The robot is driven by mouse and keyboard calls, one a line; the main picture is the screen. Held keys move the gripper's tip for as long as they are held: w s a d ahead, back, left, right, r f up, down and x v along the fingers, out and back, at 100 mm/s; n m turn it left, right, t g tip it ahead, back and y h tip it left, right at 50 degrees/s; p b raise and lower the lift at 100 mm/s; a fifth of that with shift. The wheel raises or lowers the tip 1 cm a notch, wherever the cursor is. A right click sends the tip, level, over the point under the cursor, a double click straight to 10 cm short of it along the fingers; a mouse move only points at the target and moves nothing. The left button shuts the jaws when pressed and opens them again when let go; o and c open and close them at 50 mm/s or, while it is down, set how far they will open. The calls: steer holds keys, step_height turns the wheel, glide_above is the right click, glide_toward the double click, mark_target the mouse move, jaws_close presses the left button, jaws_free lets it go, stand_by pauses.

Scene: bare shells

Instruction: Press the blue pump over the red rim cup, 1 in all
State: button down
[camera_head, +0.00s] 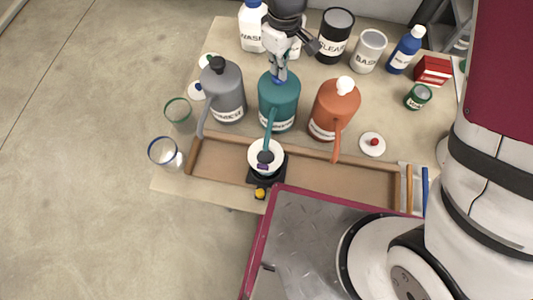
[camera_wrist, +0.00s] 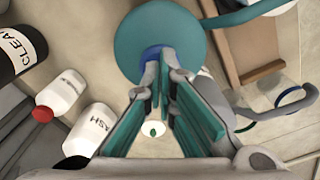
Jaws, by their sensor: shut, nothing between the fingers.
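A teal pump bottle (camera_head: 279,103) stands in the middle of the table with its long spout reaching toward the front. Its blue pump top (camera_head: 278,81) is directly under my gripper (camera_head: 279,76). In the wrist view the fingertips (camera_wrist: 162,62) meet at the blue pump top (camera_wrist: 152,52), and the fingers are shut with nothing between them. They look to be at or touching the top; how far it is pressed I cannot tell. A white-looking cup (camera_head: 254,157) sits on a black stand under the spout's end. The spout partly covers it, and I cannot make out a red rim.
A grey pump bottle (camera_head: 226,97) stands to the left and an orange one (camera_head: 331,112) to the right. A green-rimmed glass (camera_head: 178,111) and a blue-rimmed glass (camera_head: 163,152) stand at the left edge. A shallow wooden tray (camera_head: 340,175) lies in front. Several containers stand behind.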

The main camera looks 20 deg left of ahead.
steer(key=shift+r+p, duration=0.6)
steer(key=shift+r, duration=1.15)
steer(key=shift+r, duration=0.15)
steer(key=shift+r+p, duration=0.8)
steer(key=shift+r, duration=2.1)
